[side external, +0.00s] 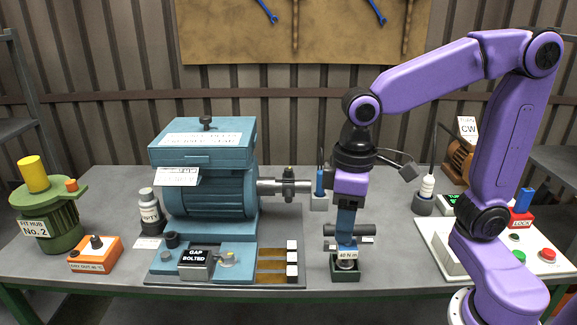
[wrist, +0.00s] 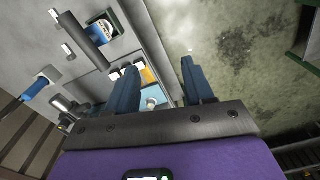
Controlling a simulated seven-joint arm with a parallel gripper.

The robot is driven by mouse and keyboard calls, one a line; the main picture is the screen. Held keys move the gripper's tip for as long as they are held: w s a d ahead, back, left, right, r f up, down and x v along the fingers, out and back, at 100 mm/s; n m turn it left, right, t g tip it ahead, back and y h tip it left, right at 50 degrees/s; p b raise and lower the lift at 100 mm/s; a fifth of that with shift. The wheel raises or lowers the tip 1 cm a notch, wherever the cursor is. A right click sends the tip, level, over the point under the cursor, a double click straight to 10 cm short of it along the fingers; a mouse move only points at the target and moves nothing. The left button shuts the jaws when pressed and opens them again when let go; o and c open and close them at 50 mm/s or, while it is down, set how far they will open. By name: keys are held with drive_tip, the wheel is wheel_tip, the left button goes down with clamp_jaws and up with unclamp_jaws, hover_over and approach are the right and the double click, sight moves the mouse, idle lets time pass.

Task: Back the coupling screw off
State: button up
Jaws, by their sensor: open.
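The coupling (side external: 289,187) is a grey metal collar on the shaft at the right of the blue motor (side external: 210,185). The coupling screw (side external: 289,171) shows as a small knob on top of it. My gripper (side external: 347,238) points down, well to the right of the coupling, and looks close to a dark crossbar tool (side external: 340,230) in a green holder marked 40 N·m (side external: 345,273). In the wrist view my gripper (wrist: 159,78) is open, with nothing between its two blue fingers.
A blue-handled tool (side external: 320,182) stands in a grey block between coupling and gripper. A GAP BOLTED block (side external: 196,262) and white-ended strips (side external: 277,265) lie in front of the motor. A button panel (side external: 545,265) is at right, a green FIT HUB unit (side external: 45,220) at left.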

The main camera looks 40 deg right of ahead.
drive_tip(key=w+r+m, duration=0.4)
drive_tip(key=w+m, duration=0.1)
drive_tip(key=w, duration=0.5)
wheel_tip(320, 180, up, 5)
drive_tip(key=m, duration=1.6)
hover_over(288, 169)
wheel_tip(288, 169, down, 17)
drive_tip(key=shift+d, duration=0.1)
clamp_jaws()
